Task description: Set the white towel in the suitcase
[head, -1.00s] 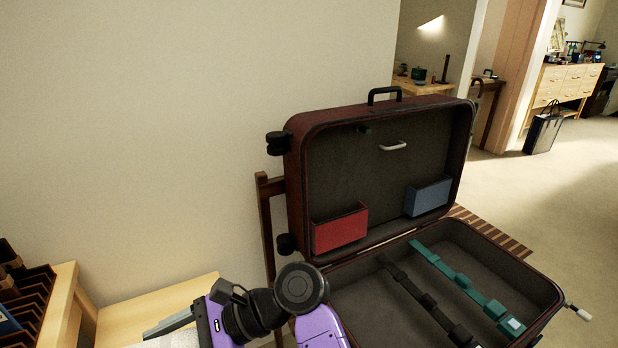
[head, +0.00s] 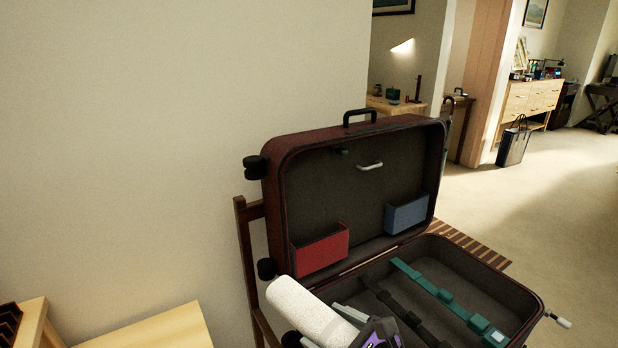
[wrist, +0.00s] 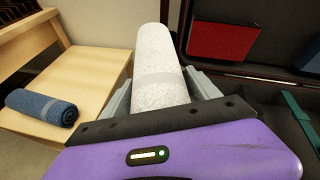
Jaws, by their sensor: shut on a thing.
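The white towel (head: 309,312) is a rolled, speckled cylinder, and it also shows in the wrist view (wrist: 155,65) with a pale band around it. My gripper (head: 345,318) is shut on it, with a grey finger on each side of the roll in the wrist view (wrist: 158,92). The open maroon suitcase (head: 517,282) stands with its lid (head: 350,140) upright at the back. The towel is held near the left side of the suitcase base, in front of the lid's lower left corner. My gripper hides part of the base's near left side.
Inside the base lie a teal strap (head: 440,293) and a black strap (head: 392,305). The lid has a red pocket (head: 320,252) and a blue pocket (head: 407,213). A blue rolled towel (wrist: 42,106) lies on a wooden bench (wrist: 85,75) at left.

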